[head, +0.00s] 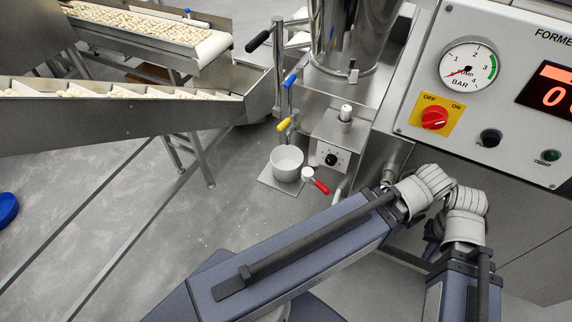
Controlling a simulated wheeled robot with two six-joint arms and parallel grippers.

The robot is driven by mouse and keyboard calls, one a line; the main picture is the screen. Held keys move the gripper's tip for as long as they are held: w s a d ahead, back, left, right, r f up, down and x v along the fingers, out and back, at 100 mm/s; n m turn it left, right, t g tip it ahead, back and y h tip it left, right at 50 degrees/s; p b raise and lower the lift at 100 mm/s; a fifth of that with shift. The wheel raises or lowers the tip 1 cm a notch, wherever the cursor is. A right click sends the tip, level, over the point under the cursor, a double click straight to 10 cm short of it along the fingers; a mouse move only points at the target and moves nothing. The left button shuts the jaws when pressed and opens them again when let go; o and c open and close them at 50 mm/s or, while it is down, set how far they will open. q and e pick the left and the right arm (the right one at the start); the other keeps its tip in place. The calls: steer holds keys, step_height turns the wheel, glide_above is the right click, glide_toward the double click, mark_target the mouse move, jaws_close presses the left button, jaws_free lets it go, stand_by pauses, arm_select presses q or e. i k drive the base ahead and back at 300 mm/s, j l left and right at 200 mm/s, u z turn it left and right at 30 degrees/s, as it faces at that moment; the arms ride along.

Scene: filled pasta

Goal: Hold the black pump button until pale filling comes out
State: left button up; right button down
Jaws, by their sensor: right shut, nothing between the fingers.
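The black pump button (490,138) sits on the light grey control panel (462,100), to the right of the red rotary switch. No finger touches it. The steel hopper (345,35) stands left of the panel, with a yellow-handled valve (288,124) below it. A white pot (287,163) stands under this valve; its inside looks pale and I cannot tell what it holds. I see no stream falling. My right gripper seems to be the small dark part (433,232) below the panel, mostly hidden behind my arm and apart from the button. My left gripper is not in view.
The panel also carries a pressure gauge (468,65) with its needle low, a red display (550,88) and a green button (550,156). A red-handled scoop (315,180) lies beside the pot. Conveyors with pasta (140,25) fill the upper left. The left floor is mostly clear.

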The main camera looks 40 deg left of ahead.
mark_target(491, 139)
steer(key=k+j+z, duration=0.15)
steer(key=j, duration=0.25)
steer(key=j+z, duration=0.1)
steer(key=j, duration=0.3)
steer(key=k+j+z, duration=0.15)
steer(key=j, duration=0.2)
steer(key=k+j+z, duration=0.1)
steer(key=j, duration=0.25)
steer(key=k+j+z, duration=0.15)
steer(key=j, duration=0.2)
steer(key=k+j+z, duration=0.1)
steer(key=k+j, duration=0.15)
steer(key=j, duration=0.1)
